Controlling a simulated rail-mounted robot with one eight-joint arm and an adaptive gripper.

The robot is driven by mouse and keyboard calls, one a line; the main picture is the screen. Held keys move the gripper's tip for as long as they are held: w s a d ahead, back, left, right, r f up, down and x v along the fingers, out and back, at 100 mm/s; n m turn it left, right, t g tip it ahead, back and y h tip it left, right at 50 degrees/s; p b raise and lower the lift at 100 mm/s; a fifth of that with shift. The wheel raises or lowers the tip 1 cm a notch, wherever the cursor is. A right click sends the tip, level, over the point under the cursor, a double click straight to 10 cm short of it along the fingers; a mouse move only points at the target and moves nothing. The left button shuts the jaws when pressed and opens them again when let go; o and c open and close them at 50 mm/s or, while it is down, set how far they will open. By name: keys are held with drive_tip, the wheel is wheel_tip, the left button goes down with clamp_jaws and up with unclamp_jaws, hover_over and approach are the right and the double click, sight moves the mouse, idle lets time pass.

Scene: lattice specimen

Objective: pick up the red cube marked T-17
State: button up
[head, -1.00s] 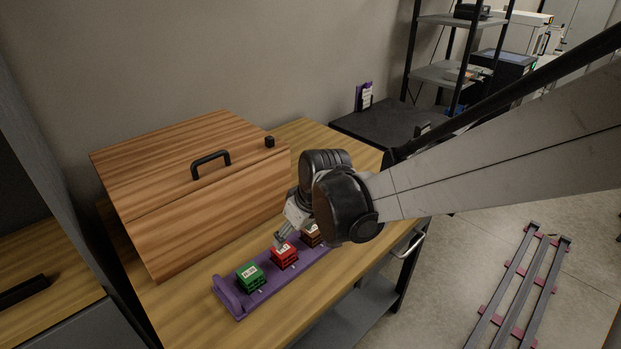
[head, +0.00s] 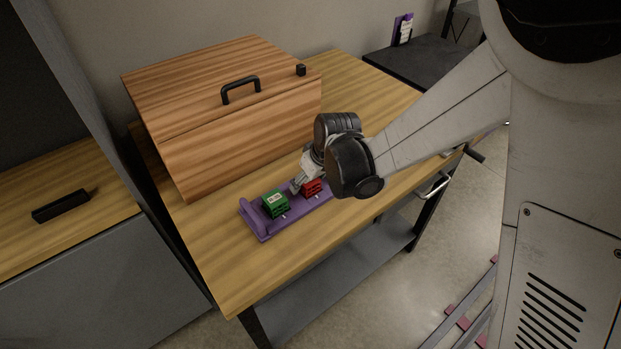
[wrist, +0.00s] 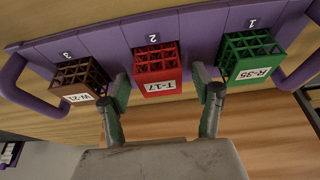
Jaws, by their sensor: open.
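The red lattice cube (wrist: 156,67), labelled T-17, sits in the middle slot, marked 2, of a purple tray (wrist: 103,42). It also shows in the head view (head: 313,188), partly hidden by my arm. My gripper (wrist: 160,88) is open, with one finger on each side of the red cube's near end in the wrist view. I cannot tell whether the fingers touch it. In the head view my gripper (head: 297,187) is low over the tray beside the red cube.
A green cube (wrist: 249,57) marked R-35 stands at slot 1, close to one finger. A brown cube (wrist: 80,80) stands at slot 3. A wooden box with a black handle (head: 240,89) stands behind the tray. The table front (head: 240,283) is clear.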

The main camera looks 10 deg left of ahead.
drive_tip(key=shift+a+f, duration=0.1)
drive_tip(key=shift+f, duration=0.15)
drive_tip(key=c, duration=1.2)
drive_tip(key=shift+r, duration=0.1)
drive_tip(key=shift+c, duration=0.2)
